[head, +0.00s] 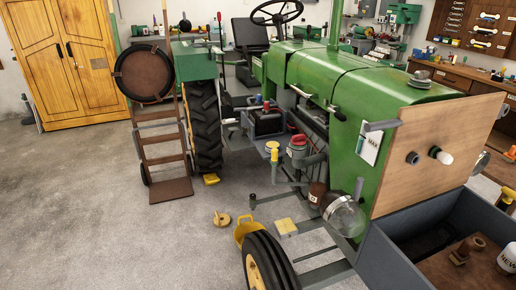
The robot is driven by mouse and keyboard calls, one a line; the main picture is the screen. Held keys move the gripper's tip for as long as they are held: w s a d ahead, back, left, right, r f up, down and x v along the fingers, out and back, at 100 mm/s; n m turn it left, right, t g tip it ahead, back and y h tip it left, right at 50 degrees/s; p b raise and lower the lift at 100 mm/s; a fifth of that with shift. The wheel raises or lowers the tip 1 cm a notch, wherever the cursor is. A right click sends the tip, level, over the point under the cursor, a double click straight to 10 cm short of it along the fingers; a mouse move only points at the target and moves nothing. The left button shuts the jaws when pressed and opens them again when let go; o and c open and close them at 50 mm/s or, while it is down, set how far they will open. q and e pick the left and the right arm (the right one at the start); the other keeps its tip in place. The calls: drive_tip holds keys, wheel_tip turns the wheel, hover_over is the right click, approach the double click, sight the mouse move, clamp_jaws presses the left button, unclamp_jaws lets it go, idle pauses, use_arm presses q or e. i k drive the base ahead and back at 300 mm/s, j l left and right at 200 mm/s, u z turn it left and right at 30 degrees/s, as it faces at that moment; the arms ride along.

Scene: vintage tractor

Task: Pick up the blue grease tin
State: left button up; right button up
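I cannot clearly pick out the blue grease tin. Neither of my grippers shows in the head view.
A grey-walled crate (385,262) with a jar and brown parts is at the lower right. The front tyre (270,262) and a yellow container (246,229) are at the bottom. A hand truck (160,150) stands left. The left floor is mostly clear.

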sight(269, 146)
drive_tip(key=i+j, duration=0.15)
drive_tip(key=j, duration=0.2)
drive_tip(key=i+j+z, duration=0.15)
drive_tip(key=j, duration=0.2)
drive_tip(key=i+j, duration=0.15)
drive_tip(key=j, duration=0.2)
drive_tip(key=i+j+z, duration=0.15)
drive_tip(key=j, duration=0.2)
drive_tip(key=i+j, duration=0.1)
drive_tip(key=j, duration=0.3)
drive_tip(key=i+j+z, duration=0.15)
drive_tip(key=j, duration=0.2)
